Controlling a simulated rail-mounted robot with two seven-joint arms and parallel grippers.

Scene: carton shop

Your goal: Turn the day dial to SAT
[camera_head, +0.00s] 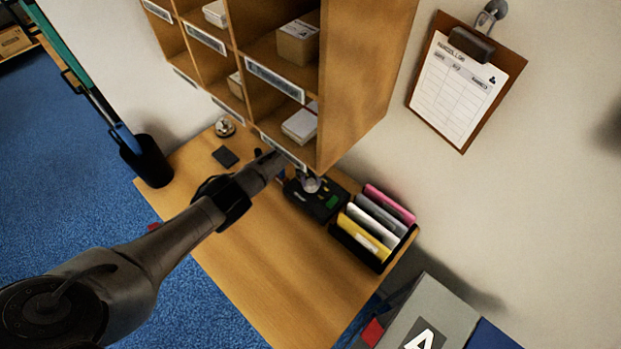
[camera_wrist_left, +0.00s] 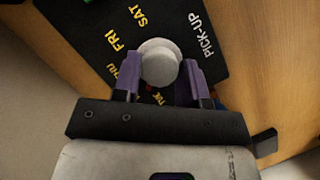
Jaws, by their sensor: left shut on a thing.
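The day dial's pale grey round knob (camera_wrist_left: 160,62) stands on a black panel (camera_wrist_left: 100,22) in the left wrist view. Yellow words FRI and SAT show on the panel, THU and TUE are partly covered, and PICK-UP is in white at the right. My left gripper (camera_wrist_left: 161,72) is shut on the knob, with one purple finger on each side. I cannot tell which day the knob points to. In the head view my left gripper (camera_head: 284,172) reaches the black dial unit (camera_head: 318,207), whose knob (camera_head: 311,184) shows beside it. My right gripper is out of view.
A wooden pigeonhole shelf (camera_head: 355,75) overhangs the desk (camera_head: 270,270) close to my gripper. A black holder with coloured folders (camera_head: 375,220) stands right of the dial unit. A bell (camera_head: 225,127) and a dark pad (camera_head: 225,157) lie left. The front desk is clear.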

